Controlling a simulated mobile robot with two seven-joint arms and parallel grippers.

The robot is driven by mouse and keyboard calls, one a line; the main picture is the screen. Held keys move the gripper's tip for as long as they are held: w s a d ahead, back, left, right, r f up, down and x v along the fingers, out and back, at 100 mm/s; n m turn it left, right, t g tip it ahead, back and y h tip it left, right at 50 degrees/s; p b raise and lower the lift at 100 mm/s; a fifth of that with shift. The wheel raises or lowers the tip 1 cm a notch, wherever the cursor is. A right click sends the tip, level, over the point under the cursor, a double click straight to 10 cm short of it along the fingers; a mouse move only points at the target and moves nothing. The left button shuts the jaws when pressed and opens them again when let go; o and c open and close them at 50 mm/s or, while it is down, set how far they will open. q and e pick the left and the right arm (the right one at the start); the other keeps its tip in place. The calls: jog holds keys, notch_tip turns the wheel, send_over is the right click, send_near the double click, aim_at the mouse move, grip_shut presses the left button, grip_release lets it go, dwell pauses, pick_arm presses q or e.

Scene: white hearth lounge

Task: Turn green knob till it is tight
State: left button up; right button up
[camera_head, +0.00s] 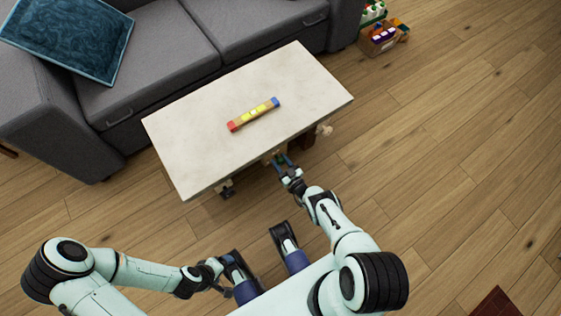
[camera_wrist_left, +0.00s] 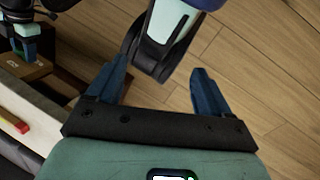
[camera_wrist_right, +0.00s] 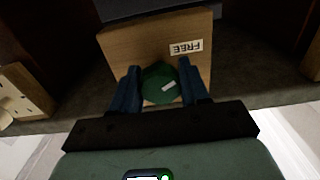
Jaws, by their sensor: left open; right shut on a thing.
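The green knob (camera_wrist_right: 160,84) sits on the face of a wooden block (camera_wrist_right: 117,44) under the table. It has a pale mark on it. A label reading "FREE" (camera_wrist_right: 186,47) is upside down beside it in the right wrist view. My right gripper (camera_wrist_right: 161,88) is shut on the knob, one blue finger on each side. In the head view my right gripper (camera_head: 284,163) reaches the table's front edge, and the knob is hidden there. My left gripper (camera_wrist_left: 155,86) is open and empty, low near my base.
The pale table (camera_head: 190,150) carries a wooden bar (camera_head: 263,109) with a red end, a blue end and yellow sections. A grey sofa (camera_head: 180,55) stands behind it. A wooden knob-like piece (camera_head: 325,130) sticks out at the table's right front. Toy boxes (camera_head: 383,38) stand far right.

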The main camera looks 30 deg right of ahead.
pick_arm(q)
jog(key=shift+w+f, duration=0.1)
pick_arm(e)
jog(key=shift+d+m+b, duration=0.1)
jog(key=shift+m+b, duration=0.3)
jog(key=shift+m, duration=0.6)
jog(key=shift+m+b, duration=0.4)
jog(key=shift+m, duration=0.8)
jog(key=m, duration=0.3)
jog(key=shift+m+b, duration=0.3)
jog(key=shift+b, duration=0.05)
jog(key=m, duration=0.4)
jog(key=shift+a+m+b, duration=0.2)
jog(key=shift+m+b, duration=0.1)
jog(key=shift+b, duration=0.1)
jog(key=m, duration=0.5)
jog(key=shift+b, duration=0.35)
pick_arm(q)
jog(key=w+a+f+t+y, duration=0.1)
jog(key=w+a+f+t, duration=0.1)
jog(key=w+f, duration=0.3)
jog(key=shift+w+a+b, duration=0.3)
jog(key=shift+w+a, duration=0.4)
jog(key=shift+w, duration=0.15)
pick_arm(e)
jog(key=m, duration=0.6)
jog(key=shift+a+r, duration=0.15)
